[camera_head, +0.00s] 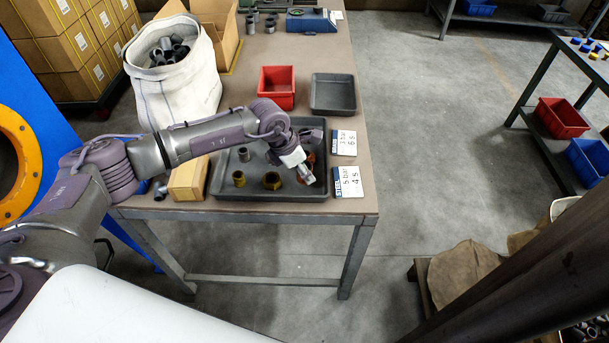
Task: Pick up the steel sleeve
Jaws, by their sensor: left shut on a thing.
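My left gripper (301,168) reaches in over the dark tray (270,196) at the front of the table. It is shut on a silvery steel sleeve (307,176), which sticks out below the fingers, tilted. I cannot tell whether the sleeve is clear of the tray floor. A copper-coloured piece is partly hidden by the gripper. My right gripper is not in view.
A white sack (190,95) of dark parts stands at the table's left. A red bin (277,82) and an empty grey tray (333,92) sit behind the dark tray. A wooden block (189,180) lies left of it.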

